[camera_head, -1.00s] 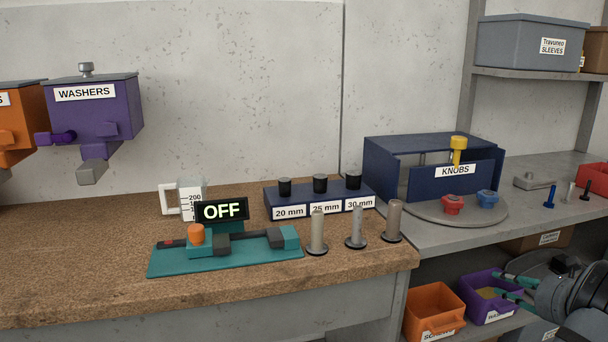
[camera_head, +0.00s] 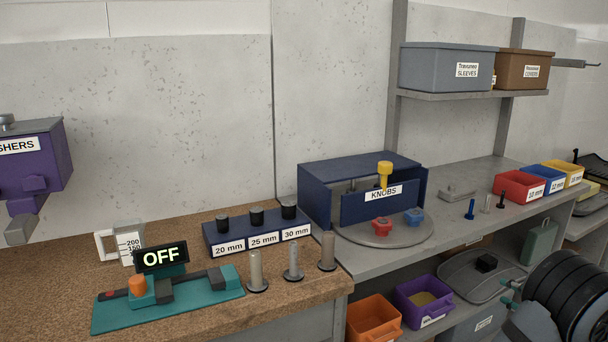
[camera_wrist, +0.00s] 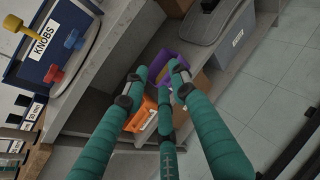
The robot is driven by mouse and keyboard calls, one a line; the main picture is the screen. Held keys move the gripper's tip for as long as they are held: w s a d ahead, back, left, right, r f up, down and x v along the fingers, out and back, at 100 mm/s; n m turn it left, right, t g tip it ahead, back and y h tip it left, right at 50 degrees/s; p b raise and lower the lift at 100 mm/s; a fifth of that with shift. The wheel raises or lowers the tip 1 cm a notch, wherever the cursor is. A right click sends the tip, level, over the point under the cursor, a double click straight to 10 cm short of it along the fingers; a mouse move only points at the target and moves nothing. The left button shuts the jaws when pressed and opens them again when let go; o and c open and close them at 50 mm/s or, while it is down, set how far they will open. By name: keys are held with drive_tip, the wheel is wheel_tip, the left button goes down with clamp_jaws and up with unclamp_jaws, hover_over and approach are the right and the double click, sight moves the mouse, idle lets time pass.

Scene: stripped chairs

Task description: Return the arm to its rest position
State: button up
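My arm shows at the lower right of the head view, with the teal fingertips of my gripper (camera_head: 508,292) pointing left. They are right of the purple bin, near the grey lid-like tray on the lower shelf. In the wrist view, the teal fingers of my gripper (camera_wrist: 157,84) are spread apart with nothing between them. Beyond them are the orange bin (camera_wrist: 135,122) and the purple bin (camera_wrist: 183,62). The rest of my arm is cut off by the frame edge.
The orange bin (camera_head: 373,320) and purple bin (camera_head: 424,303) stand on the lower shelf. The grey counter (camera_head: 450,232) above holds the knobs turntable (camera_head: 385,236) and a red bin (camera_head: 519,187). The wooden bench (camera_head: 200,325) is at left. Open floor (camera_wrist: 275,85) shows in the wrist view.

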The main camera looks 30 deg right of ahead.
drive_tip(key=s+a+r+m+g+h+p, duration=0.3)
drive_tip(key=s+r+p, duration=0.3)
drive_tip(key=s, duration=0.4)
drive_tip(key=s+a+r+m+g+h+p, duration=0.2)
drive_tip(key=s+a+r+m+p, duration=0.2)
drive_tip(key=s+r, duration=0.5)
drive_tip(key=s+a+p, duration=0.1)
drive_tip(key=s+p, duration=0.1)
drive_tip(key=shift+s+g+h+p, duration=0.15)
drive_tip(key=shift+g+h+p, duration=0.15)
drive_tip(key=shift+g+h, duration=0.1)
